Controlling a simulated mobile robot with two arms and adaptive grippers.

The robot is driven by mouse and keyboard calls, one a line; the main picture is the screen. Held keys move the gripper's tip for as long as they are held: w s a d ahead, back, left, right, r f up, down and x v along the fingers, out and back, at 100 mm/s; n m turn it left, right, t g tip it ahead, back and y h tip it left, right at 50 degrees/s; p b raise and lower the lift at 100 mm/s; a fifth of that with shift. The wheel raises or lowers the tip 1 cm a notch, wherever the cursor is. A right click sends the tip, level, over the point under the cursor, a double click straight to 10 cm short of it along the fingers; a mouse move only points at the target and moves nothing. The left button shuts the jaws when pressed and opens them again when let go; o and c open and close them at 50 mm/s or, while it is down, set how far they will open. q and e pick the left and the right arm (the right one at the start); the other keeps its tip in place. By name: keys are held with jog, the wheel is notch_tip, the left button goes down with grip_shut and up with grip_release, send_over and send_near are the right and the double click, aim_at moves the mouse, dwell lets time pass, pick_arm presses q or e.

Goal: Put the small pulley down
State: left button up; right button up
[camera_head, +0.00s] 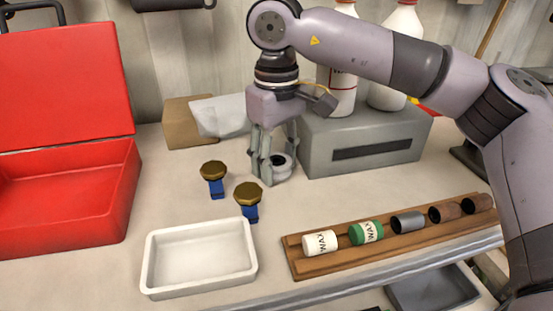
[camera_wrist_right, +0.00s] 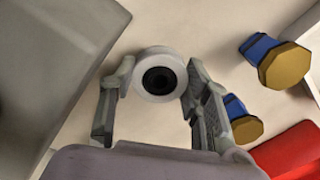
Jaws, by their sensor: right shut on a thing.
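The small pulley (camera_wrist_right: 160,75) is a pale ring with a dark round hole. In the right wrist view it sits between the two fingertips of my right gripper (camera_wrist_right: 152,90), touching both. In the head view the pulley (camera_head: 281,161) shows at the fingertips of my right gripper (camera_head: 272,170), low at the worktop (camera_head: 200,145), in front of the grey box. I cannot tell whether the pulley touches the worktop. My left gripper is not in view.
Two blue-and-brass parts (camera_head: 213,178) (camera_head: 248,201) stand left of the gripper. A white tray (camera_head: 200,287), a wooden rack (camera_head: 330,263) with several cylinders, an open red toolbox (camera_head: 65,210) and a grey box (camera_head: 370,140) with bottles surround it. Bare worktop lies before the gripper.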

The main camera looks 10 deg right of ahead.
jog(key=shift+f, duration=0.3)
jog(key=shift+s, duration=0.1)
jog(key=shift+f, duration=0.15)
jog(key=o, duration=1)
jog(key=shift+c, duration=0.2)
